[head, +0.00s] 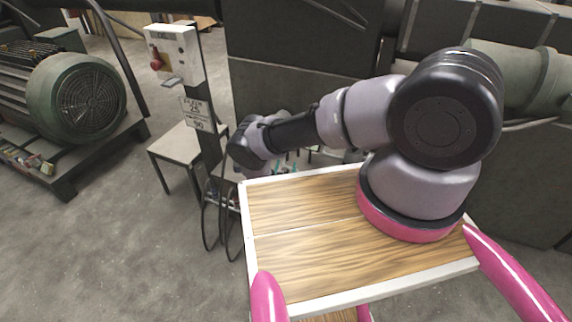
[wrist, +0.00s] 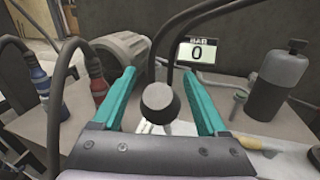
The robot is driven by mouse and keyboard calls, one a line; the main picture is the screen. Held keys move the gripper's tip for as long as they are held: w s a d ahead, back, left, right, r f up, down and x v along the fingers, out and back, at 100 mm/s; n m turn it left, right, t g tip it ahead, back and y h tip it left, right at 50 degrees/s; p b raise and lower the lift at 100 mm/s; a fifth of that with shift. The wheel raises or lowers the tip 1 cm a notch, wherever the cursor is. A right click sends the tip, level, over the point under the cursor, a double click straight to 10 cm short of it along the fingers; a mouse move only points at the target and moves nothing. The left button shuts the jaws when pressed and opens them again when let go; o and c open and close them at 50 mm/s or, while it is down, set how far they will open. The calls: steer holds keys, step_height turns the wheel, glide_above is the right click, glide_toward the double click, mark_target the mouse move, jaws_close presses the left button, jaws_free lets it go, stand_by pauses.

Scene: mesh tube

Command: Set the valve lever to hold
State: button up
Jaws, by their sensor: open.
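In the wrist view my gripper (wrist: 160,77) is open, with one teal finger on the left and one on the right. A dark round knob (wrist: 160,101), seen nearly end-on, shows between the fingers with a gap on both sides. It appears to be the valve lever's end; its shaft is mostly hidden behind it. A pale plate (wrist: 160,128) with markings lies under the knob, too covered to read.
A display (wrist: 197,52) reads BAR 0. Dark hoses arch beyond the knob. A grey ribbed housing (wrist: 120,50) stands behind the left finger. A post with a control box (head: 175,54) stands left.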

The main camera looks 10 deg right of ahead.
jaws_close()
stand_by(1.4)
